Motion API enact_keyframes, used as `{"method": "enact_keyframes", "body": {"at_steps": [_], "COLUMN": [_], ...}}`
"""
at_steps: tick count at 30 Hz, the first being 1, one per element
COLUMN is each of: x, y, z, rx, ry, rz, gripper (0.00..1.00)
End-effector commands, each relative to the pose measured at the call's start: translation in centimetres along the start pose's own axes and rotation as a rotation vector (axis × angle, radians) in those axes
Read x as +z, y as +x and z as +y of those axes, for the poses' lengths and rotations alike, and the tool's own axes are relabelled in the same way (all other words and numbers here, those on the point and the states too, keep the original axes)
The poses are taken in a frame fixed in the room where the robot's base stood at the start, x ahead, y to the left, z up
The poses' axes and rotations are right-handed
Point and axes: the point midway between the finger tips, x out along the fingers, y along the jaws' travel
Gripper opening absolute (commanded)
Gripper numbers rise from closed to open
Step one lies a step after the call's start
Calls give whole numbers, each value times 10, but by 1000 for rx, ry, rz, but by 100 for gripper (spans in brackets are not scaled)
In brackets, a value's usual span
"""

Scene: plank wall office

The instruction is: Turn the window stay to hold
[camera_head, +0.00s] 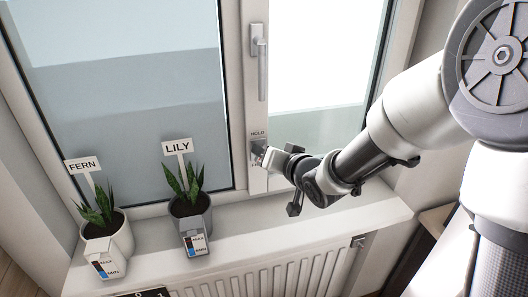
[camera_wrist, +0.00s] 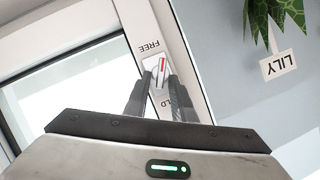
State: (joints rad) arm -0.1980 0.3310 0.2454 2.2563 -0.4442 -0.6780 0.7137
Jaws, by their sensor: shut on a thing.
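The window stay is a small grey knob with a red mark (camera_wrist: 163,64) on a pale plate. It sits between the labels FREE (camera_wrist: 150,47) and HOLD, the latter partly covered by my fingers. The red mark shows on the half nearer FREE, though its exact angle is hard to tell. My gripper (camera_wrist: 158,79) is shut on the knob, one finger on each side. In the head view the stay (camera_head: 257,148) is low on the window frame under the HOLD label, and my gripper (camera_head: 270,157) reaches it from the right, hiding the lower part.
A window handle (camera_head: 259,62) is above the stay. Two potted plants, LILY (camera_head: 190,222) and FERN (camera_head: 118,238), stand on the sill (camera_head: 250,236) to the left, with white and blue MAX/MIN gauges. A radiator (camera_head: 290,275) is below.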

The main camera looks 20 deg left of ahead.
Motion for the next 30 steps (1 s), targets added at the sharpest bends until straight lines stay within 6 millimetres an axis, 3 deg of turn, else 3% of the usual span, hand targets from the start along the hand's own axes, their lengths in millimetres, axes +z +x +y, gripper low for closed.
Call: {"method": "enact_keyframes", "body": {"at_steps": [30], "x": [6], "y": [3], "z": [16], "rx": [-349], "ry": [844], "rz": [3], "gripper": [1]}}
